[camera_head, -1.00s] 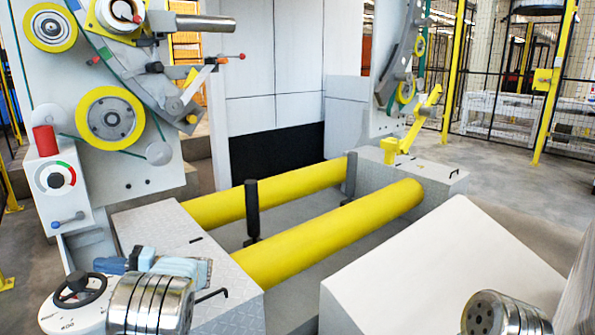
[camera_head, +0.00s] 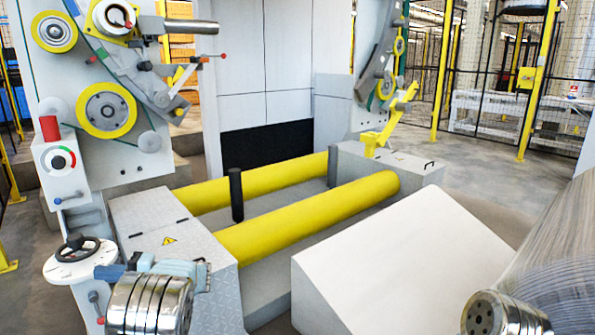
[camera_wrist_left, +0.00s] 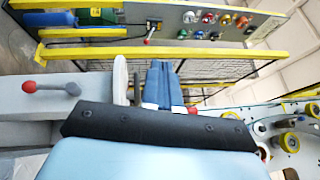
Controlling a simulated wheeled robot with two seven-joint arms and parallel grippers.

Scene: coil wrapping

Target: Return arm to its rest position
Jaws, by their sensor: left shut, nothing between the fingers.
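My left gripper (camera_head: 110,272), with dark blue fingers and a light blue body, is at the lower left of the head view. Its fingers point left and lie just in front of the white handwheel panel (camera_head: 62,272); I cannot tell the exact gap. In the left wrist view the blue fingers (camera_wrist_left: 163,80) are together, with nothing between them. The silver ringed joint of my left arm (camera_head: 150,303) shows below the gripper. Another silver joint of mine (camera_head: 503,318) shows at the lower right. My right gripper is out of view.
Two yellow rollers (camera_head: 310,220) lie between grey housings, with a dark post (camera_head: 236,195). A sloped white block (camera_head: 400,260) stands in front. A film-wrapped coil (camera_head: 555,260) is at the right edge. The wrapping machine (camera_head: 60,110) stands left. Open floor lies back right.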

